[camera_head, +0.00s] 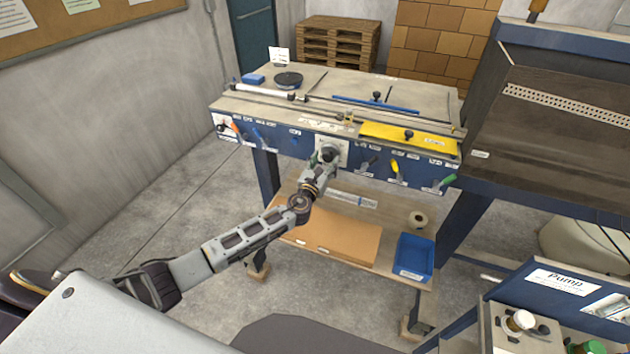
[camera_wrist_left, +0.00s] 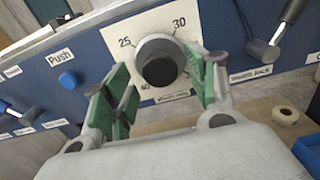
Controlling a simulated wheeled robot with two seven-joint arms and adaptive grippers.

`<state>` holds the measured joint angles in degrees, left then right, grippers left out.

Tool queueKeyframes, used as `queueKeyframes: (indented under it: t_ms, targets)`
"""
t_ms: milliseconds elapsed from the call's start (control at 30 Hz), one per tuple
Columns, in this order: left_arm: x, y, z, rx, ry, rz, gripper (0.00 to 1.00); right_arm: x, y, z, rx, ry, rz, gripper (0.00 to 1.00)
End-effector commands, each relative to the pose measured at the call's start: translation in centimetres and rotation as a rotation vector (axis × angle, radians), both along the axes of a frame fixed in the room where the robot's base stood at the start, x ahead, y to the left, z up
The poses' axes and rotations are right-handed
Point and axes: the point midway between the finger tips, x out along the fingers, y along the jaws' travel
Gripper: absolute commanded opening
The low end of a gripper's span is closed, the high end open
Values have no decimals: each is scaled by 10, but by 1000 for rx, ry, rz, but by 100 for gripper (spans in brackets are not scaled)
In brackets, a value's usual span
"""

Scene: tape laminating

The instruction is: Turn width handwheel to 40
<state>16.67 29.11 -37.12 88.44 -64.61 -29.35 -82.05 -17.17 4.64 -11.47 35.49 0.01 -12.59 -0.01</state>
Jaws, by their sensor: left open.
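The width handwheel (camera_head: 329,153) is a dark round knob on a grey collar, on a pale dial plate on the blue front panel of the laminating table. In the left wrist view the handwheel (camera_wrist_left: 160,66) has printed numbers around it; 25, 30 and what looks like 40 can be read. I cannot tell which number it is set to. My left gripper (camera_head: 321,170) is just in front of it. In the left wrist view the gripper (camera_wrist_left: 158,80) is open, its green-padded fingers on either side of the knob; contact cannot be told. My right gripper is not in view.
A blue push button (camera_wrist_left: 68,80) is left of the dial, and a lock lever (camera_wrist_left: 263,50) is right of it. A yellow bar (camera_head: 408,138) lies on the tabletop. A blue bin (camera_head: 415,256) and a tape roll (camera_head: 418,220) sit on the lower shelf.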

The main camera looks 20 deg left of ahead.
Motion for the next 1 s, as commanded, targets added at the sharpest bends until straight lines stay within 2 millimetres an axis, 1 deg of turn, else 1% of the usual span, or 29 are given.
queueKeyframes:
  t_ms: [700,1000]
  targets:
    - [-74,3,-1,1,2,0,58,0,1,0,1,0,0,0]
    - [-99,3,-1,0,3,0,58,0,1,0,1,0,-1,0]
